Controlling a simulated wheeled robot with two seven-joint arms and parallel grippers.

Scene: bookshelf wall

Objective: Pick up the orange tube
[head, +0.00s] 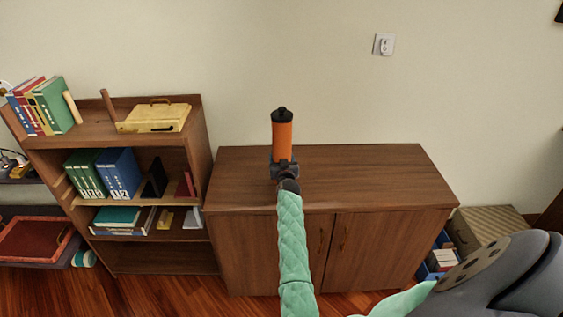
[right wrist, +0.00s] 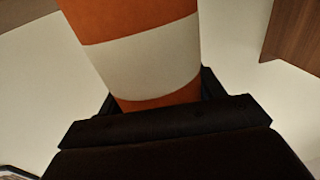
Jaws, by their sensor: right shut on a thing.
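The orange tube (head: 282,142) is upright with a black cap, over the brown cabinet top (head: 370,175) in the head view. My right gripper (head: 283,168) is shut on its lower part, which the gripper hides. I cannot tell whether the tube's base touches the cabinet. In the right wrist view the tube (right wrist: 140,50) shows a white band and sits between the dark fingers. My left gripper is not in view.
A bookshelf (head: 165,262) stands left of the cabinet, with a yellow case (head: 155,118) and several books on it. A cardboard box (head: 490,230) and a blue crate (head: 428,272) are at the right. The cabinet top is otherwise clear.

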